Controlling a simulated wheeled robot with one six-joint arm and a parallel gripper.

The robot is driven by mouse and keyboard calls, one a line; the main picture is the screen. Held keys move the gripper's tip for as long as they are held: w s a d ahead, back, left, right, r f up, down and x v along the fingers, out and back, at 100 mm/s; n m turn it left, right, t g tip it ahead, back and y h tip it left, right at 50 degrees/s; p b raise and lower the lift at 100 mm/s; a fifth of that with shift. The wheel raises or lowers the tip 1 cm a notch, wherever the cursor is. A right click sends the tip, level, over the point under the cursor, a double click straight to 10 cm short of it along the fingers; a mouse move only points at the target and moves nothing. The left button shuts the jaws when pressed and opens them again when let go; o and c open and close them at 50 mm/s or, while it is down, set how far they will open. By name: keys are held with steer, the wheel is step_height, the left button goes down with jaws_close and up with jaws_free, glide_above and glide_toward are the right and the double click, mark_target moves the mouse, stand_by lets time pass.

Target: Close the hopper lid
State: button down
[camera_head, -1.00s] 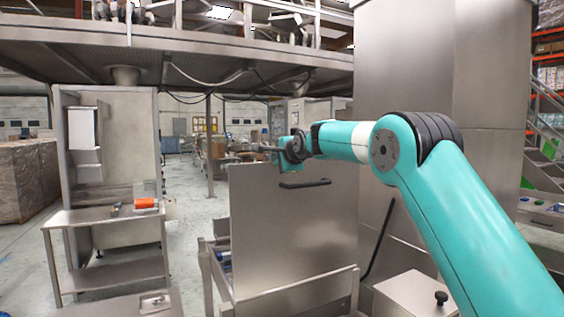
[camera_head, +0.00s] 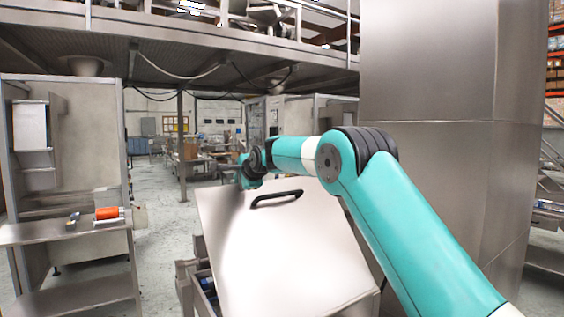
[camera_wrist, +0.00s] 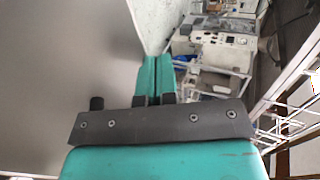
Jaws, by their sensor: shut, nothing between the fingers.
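The hopper lid (camera_head: 285,245) is a large flat metal panel with a black bar handle (camera_head: 277,199) near its upper edge. It stands partly open, leaning towards me, its face brightly lit. My gripper (camera_head: 230,172) is at the lid's upper left corner, on the far side of the handle. In the wrist view the teal fingers (camera_wrist: 155,72) are shut together with nothing between them. A plain grey surface, apparently the lid (camera_wrist: 55,70), fills the left of that view close beside the fingers. I cannot tell whether they touch. The hopper's opening is mostly hidden behind the lid.
A wide steel column (camera_head: 430,150) stands close at the right. A steel workbench (camera_head: 60,232) with an orange roll (camera_head: 108,213) is at the left. The mezzanine (camera_head: 200,40) crosses overhead. Open floor (camera_head: 165,220) lies between bench and hopper.

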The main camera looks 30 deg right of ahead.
steer(key=w+f+p, duration=0.4)
steer(key=w+f, duration=0.3)
steer(key=w, duration=0.1)
steer(key=shift+f+p, duration=0.3)
steer(key=shift+w, duration=0.1)
steer(key=shift+r, duration=0.1)
